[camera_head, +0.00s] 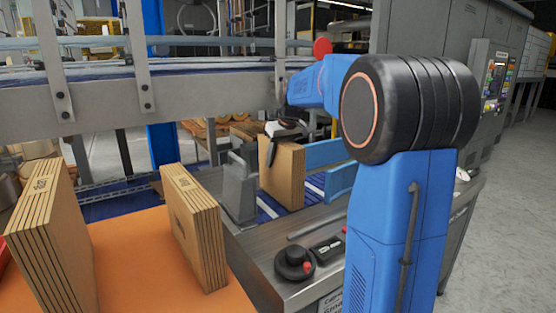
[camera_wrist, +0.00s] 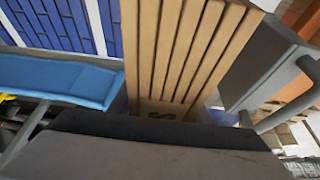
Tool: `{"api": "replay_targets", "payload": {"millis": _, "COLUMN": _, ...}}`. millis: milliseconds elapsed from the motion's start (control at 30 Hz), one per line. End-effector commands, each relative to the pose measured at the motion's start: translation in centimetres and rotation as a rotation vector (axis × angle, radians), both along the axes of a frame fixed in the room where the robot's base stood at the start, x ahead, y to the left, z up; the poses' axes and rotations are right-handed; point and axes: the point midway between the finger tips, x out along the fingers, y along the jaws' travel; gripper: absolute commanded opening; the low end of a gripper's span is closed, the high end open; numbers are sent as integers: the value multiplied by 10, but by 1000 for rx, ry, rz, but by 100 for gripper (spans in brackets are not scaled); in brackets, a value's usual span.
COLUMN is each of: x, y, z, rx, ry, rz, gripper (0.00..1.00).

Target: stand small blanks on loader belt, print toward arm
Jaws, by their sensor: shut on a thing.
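My gripper (camera_head: 284,134) is shut on the top of a small brown cardboard blank bundle (camera_head: 280,176). The bundle stands upright at the blue loader belt (camera_head: 312,192), between a grey bracket and a blue side rail. I cannot tell whether its bottom touches the belt. In the wrist view the dark gripper (camera_wrist: 160,138) covers the bundle's near end. Layered edges and a dark printed mark show on the held bundle (camera_wrist: 185,50). Two more blank bundles, a left one (camera_head: 45,245) and a right one (camera_head: 197,228), stand on an orange surface with dark print on them.
The grey bracket (camera_head: 238,190) stands close left of the held bundle, and the blue rail (camera_head: 338,183) close right. A black knob (camera_head: 294,264) sits on the metal ledge in front. A grey conveyor frame (camera_head: 200,98) crosses behind. The orange surface (camera_head: 150,275) has room between its bundles.

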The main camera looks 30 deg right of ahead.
Motion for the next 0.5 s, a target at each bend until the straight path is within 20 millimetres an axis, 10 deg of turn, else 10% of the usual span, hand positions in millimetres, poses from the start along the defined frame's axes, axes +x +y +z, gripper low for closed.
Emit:
{"api": "replay_targets", "payload": {"millis": 400, "x": 0, "y": 0, "z": -6, "rx": 0, "ry": -1, "rz": 0, "gripper": 4}}
{"api": "replay_targets", "payload": {"millis": 433, "x": 0, "y": 0, "z": -6, "rx": 0, "ry": 0, "rz": 0, "gripper": 51}}
{"api": "replay_targets", "payload": {"millis": 500, "x": 0, "y": 0, "z": -6, "rx": 0, "ry": 0, "rz": 0, "gripper": 62}}
